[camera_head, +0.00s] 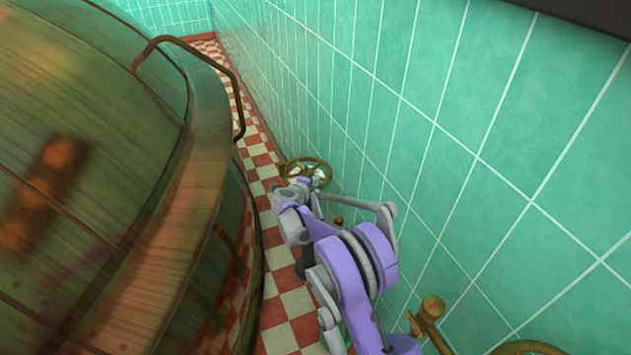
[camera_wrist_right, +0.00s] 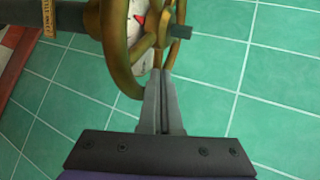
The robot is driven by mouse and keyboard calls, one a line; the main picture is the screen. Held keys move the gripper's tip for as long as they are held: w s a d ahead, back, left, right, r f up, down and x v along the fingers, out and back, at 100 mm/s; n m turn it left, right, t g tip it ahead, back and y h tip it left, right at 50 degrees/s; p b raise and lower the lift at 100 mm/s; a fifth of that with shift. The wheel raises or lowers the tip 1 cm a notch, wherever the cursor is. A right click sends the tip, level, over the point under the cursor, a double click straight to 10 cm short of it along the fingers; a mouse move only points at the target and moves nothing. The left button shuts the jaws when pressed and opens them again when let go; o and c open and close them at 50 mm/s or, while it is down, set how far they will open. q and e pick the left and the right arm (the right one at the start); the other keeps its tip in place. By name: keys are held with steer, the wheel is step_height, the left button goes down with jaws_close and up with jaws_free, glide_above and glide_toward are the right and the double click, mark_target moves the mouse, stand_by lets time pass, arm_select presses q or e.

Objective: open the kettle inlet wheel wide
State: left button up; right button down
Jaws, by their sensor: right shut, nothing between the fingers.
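A brass spoked handwheel (camera_head: 327,167) stands by the green tiled wall, past the end of my right arm. It fills the upper middle of the right wrist view (camera_wrist_right: 122,62), with a white dial with red marks behind its spokes. My right gripper (camera_head: 300,181) is shut and empty. In the right wrist view its fingertips (camera_wrist_right: 164,72) are together at the lower right part of the rim, overlapping a spoke or rim edge; I cannot tell whether they touch. My left gripper is not in view.
A large copper kettle (camera_head: 150,290) with a bent rail (camera_head: 215,63) fills the left. A second brass wheel (camera_head: 525,347) and fitting (camera_head: 430,312) are at the lower right. A dark pipe (camera_wrist_right: 70,14) with a tag runs beside the wheel. The checkered floor aisle (camera_head: 280,338) is narrow.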

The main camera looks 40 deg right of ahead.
steer(key=shift+d+n+t+y, duration=0.6)
steer(key=shift+n+t+y, duration=0.1)
steer(key=shift+n+t, duration=0.3)
